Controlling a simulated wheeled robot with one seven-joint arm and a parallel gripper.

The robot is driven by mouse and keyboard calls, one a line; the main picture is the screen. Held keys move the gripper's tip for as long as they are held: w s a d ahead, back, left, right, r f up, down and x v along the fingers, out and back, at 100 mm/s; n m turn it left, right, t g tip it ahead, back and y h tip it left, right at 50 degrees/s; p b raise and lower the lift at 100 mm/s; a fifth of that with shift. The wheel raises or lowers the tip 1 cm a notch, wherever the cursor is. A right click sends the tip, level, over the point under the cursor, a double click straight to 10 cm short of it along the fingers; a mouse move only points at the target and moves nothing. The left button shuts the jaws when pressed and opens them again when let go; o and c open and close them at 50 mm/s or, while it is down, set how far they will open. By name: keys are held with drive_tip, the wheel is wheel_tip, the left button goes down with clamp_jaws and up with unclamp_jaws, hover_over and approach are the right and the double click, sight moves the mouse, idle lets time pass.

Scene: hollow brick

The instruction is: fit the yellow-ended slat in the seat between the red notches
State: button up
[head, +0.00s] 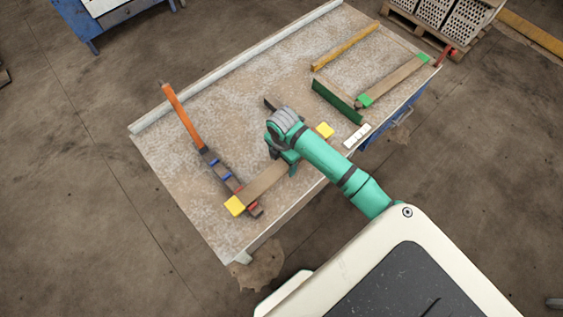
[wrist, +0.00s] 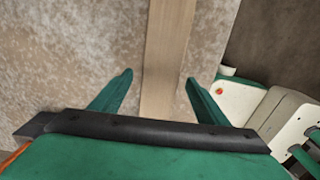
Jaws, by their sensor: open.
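The yellow-ended slat (head: 262,185) is a flat wooden strip with yellow blocks at both ends, lying near the table's front edge. Its left part crosses the dark notched bar (head: 213,163) between the red notches (head: 239,188), with its yellow end beyond the bar. I cannot tell whether it sits fully down in the seat. My gripper (head: 283,163) is over the slat's middle, which my arm partly hides. In the wrist view the open fingers (wrist: 159,78) stand on either side of the bare wood (wrist: 168,45), with a gap on each side.
The notched bar also has blue notches (head: 221,168) and an orange piece (head: 181,115) extends from its far end. At the right lie a green-ended slat (head: 393,82), a green bar (head: 337,102), a wooden stick (head: 345,47) and a white block (head: 357,136). A pale rail edges the table's back.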

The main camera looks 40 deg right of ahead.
wheel_tip(320, 180, up, 10)
idle(0.5)
drive_tip(key=shift+w+r, duration=0.1)
drive_tip(key=shift+d, duration=0.15)
